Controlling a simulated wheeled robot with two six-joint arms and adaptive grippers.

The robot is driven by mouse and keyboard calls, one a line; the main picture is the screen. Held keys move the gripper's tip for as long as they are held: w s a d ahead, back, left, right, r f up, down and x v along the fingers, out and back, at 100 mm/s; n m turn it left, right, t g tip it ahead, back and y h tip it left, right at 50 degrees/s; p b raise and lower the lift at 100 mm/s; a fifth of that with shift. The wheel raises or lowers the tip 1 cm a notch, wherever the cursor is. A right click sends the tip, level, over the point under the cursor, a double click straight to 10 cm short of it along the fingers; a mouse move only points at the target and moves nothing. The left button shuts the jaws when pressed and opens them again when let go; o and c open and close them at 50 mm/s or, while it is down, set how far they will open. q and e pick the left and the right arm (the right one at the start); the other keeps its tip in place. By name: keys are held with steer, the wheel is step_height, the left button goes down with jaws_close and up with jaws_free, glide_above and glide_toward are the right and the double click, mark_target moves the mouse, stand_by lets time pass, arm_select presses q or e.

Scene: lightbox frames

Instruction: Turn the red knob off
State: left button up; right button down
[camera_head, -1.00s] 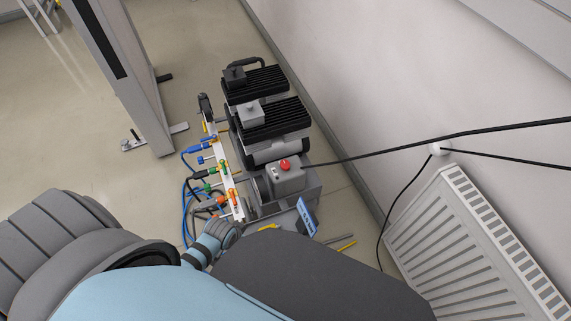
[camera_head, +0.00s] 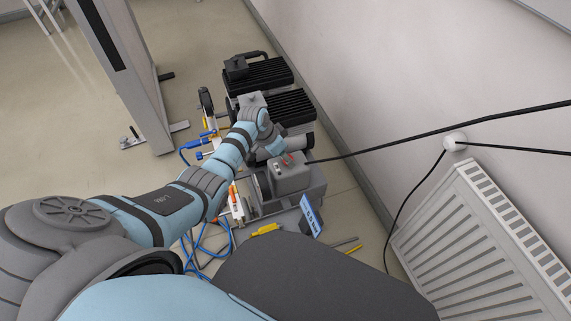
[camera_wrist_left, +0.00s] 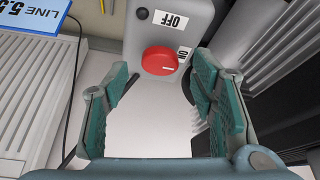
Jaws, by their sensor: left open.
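The red knob (camera_wrist_left: 159,61) is round, with a small white mark near its right side, on a grey control box (camera_wrist_left: 200,12). An OFF label (camera_wrist_left: 171,19) is above it in the wrist view and a smaller label (camera_wrist_left: 184,54) is at its right. In the head view my left gripper (camera_head: 282,156) is at the box (camera_head: 290,176), and the knob is mostly hidden. In the wrist view my left gripper (camera_wrist_left: 163,72) is open and empty, its teal-padded fingers either side of the knob's line. The knob appears just beyond the fingertips, not clasped. My right gripper is not in view.
Black finned pump motors (camera_head: 264,76) stand behind the box. A black cable (camera_head: 400,143) runs to the wall at right, above a white radiator (camera_head: 480,230).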

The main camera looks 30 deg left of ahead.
arm_select(q)
steer(key=b+x, duration=0.1)
steer(key=x, duration=0.1)
steer(key=shift+f, duration=0.3)
steer(key=shift+w, duration=0.1)
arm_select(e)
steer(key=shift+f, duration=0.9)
arm_select(q)
steer(key=shift+r, duration=0.1)
steer(key=c, duration=1.1)
steer(key=shift+c, duration=0.2)
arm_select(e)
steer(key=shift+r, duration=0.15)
